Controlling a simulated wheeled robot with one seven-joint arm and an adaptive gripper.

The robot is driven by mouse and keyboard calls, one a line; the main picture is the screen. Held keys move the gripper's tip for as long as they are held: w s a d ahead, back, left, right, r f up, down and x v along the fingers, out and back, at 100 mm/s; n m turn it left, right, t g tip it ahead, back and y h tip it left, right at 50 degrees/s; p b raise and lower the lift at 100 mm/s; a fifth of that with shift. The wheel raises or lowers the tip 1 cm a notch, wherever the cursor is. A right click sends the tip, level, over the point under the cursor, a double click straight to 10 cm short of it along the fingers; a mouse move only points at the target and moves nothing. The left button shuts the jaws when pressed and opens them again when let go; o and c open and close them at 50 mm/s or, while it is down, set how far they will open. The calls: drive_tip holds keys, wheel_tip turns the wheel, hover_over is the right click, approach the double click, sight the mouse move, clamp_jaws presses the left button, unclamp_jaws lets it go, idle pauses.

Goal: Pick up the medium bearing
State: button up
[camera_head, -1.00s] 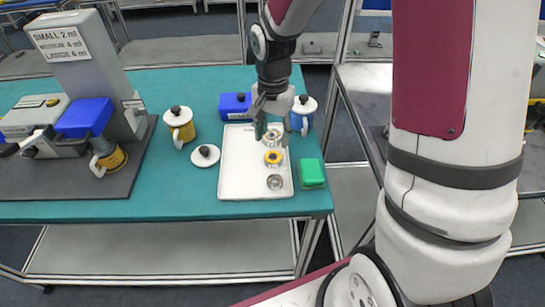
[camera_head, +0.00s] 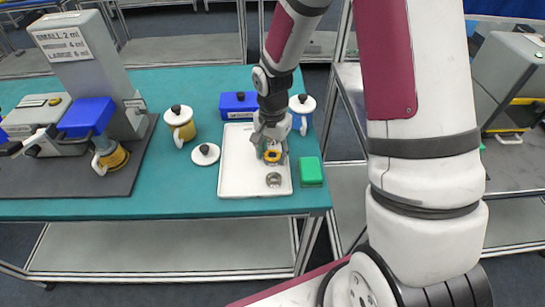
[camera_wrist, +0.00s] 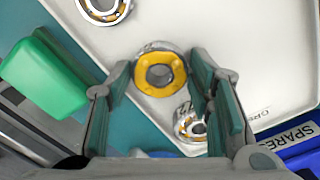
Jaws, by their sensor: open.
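Three ring bearings lie in a row on the white tray (camera_head: 232,165). The middle one has a yellow ring (camera_head: 273,158) and looks to be the medium bearing; it also shows in the wrist view (camera_wrist: 158,70). A silver bearing (camera_head: 274,180) lies nearer the front and shows cut off at the top of the wrist view (camera_wrist: 104,9). The third bearing (camera_wrist: 188,123) is at the back, hidden by my gripper in the head view. My gripper (camera_head: 271,153) is open and points down over the yellow bearing, its fingers on either side. Contact cannot be told.
A green box (camera_head: 311,172) stands right of the tray. A blue spares box (camera_head: 238,104) and a blue-and-white pot (camera_head: 302,113) stand behind it. A white lid (camera_head: 205,154) and a yellow pot (camera_head: 179,126) are to the left. A machine (camera_head: 85,85) stands farther left.

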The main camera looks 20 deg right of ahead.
drive_tip(key=c, duration=0.9)
drive_tip(key=shift+r, duration=0.1)
drive_tip(key=shift+c, duration=0.2)
